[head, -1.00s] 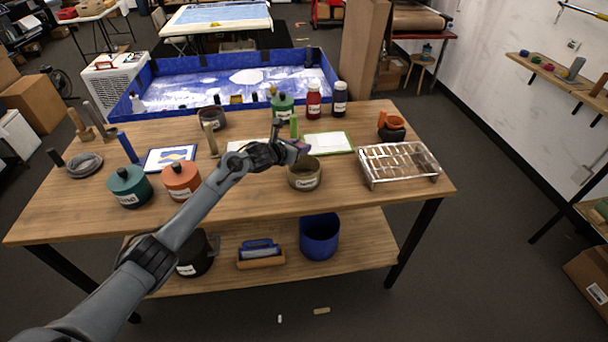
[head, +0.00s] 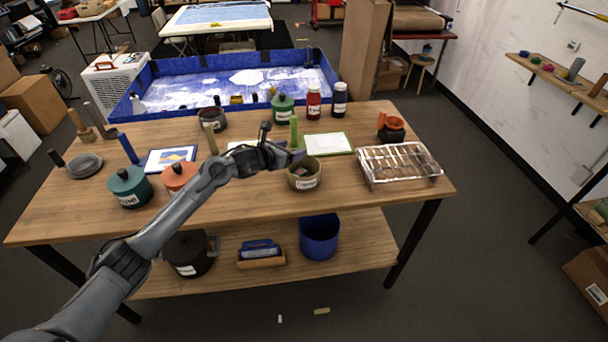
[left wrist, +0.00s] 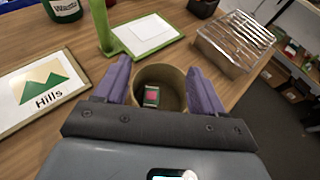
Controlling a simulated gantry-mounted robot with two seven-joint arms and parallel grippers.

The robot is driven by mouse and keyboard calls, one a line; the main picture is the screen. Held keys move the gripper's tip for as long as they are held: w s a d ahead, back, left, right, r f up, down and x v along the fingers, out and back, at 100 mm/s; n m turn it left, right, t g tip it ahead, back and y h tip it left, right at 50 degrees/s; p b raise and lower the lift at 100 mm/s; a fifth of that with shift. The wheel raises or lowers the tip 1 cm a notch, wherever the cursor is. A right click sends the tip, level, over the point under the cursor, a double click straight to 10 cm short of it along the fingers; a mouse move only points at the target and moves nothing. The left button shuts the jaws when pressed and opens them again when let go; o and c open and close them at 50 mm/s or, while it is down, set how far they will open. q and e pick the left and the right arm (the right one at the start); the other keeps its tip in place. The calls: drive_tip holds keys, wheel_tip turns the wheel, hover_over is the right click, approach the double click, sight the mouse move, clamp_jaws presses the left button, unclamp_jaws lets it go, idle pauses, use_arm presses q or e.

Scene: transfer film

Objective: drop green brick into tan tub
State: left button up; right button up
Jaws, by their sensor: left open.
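The tan tub (head: 304,182) with a white label stands near the front middle of the table. In the left wrist view the tub (left wrist: 142,72) shows between my fingers. In the head view only a small pinkish patch shows inside the tub. My left gripper (head: 296,157) is open and empty, just above the tub's rim, with purple fingers (left wrist: 160,85) spread to either side of the opening. My right gripper is not in view.
A wire rack (head: 400,163) stands right of the tub. Behind the tub are a green-framed card (head: 328,143) and a green upright post (head: 294,128). A teal pot (head: 129,188) and an orange pot (head: 177,177) stand to the left. Bare tabletop lies in front.

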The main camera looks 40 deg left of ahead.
use_arm(q)
drive_tip(key=shift+v, duration=2.9)
drive_tip(key=shift+d, duration=0.1)
drive_tip(key=s+d+f+n+g, duration=0.4)
drive_tip(key=s+d+f+n, duration=1.1)
drive_tip(key=d+f+n, duration=0.15)
drive_tip(key=s+d+n+g, duration=0.35)
drive_tip(key=s+n, duration=0.55)
drive_tip(key=s, duration=0.3)
drive_tip(key=s+d+n+g, duration=0.3)
drive_tip(key=s+d+n, duration=0.2)
drive_tip(key=s+n, duration=0.5)
wheel_tip(320, 180, up, 27)
drive_tip(key=m+p, duration=0.1)
drive_tip(key=p, duration=2.7)
drive_tip(key=shift+r+p, duration=0.15)
drive_tip(key=shift+p, duration=0.2)
